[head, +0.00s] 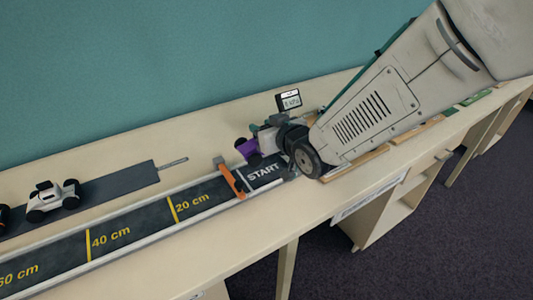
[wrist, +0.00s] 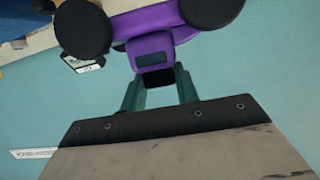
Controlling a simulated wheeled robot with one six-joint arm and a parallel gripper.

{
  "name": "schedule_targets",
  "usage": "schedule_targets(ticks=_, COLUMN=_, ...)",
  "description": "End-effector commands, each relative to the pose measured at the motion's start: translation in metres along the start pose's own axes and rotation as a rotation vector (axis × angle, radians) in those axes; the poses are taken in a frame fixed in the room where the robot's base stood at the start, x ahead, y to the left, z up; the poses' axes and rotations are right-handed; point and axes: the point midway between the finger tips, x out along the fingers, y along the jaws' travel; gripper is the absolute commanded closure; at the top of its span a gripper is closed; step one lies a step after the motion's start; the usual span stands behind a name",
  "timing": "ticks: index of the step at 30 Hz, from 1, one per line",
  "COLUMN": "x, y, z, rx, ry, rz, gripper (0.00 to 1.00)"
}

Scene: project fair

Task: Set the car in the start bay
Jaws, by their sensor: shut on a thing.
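A purple car (wrist: 150,22) with black wheels fills the upper part of the wrist view. My gripper (wrist: 158,80) is shut on it, with a green finger on each side of its narrow end. In the head view the purple car (head: 247,148) shows only in part, beside my gripper (head: 262,132), near the far side of the start bay (head: 264,172). The bay is the dark square marked START at the track's right end. No car shows on its lettering. I cannot tell how high the car is above the track.
An orange gate (head: 229,178) crosses the track (head: 130,228) just left of the bay. A small display (head: 288,100) stands behind my gripper. A white car (head: 53,198) is at the left, by a dark strip (head: 115,187). The teal wall is close behind.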

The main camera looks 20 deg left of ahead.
Motion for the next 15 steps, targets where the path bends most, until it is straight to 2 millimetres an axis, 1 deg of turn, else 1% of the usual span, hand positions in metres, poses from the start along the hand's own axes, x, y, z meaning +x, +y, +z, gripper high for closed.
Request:
schedule_targets(ticks=1, x=0.004, y=0.001, z=0.011, rx=0.000, ry=-0.004, rz=0.000, gripper=0.94)
schedule_targets(ticks=3, x=0.006, y=0.000, z=0.020, rx=-0.001, ry=-0.002, rz=0.000, gripper=0.94)
schedule_targets(ticks=10, x=0.013, y=-0.002, z=0.037, rx=0.000, ry=-0.001, rz=-0.002, gripper=0.94)
schedule_targets(ticks=15, x=0.021, y=-0.003, z=0.062, rx=-0.001, ry=-0.002, rz=-0.004, gripper=0.94)
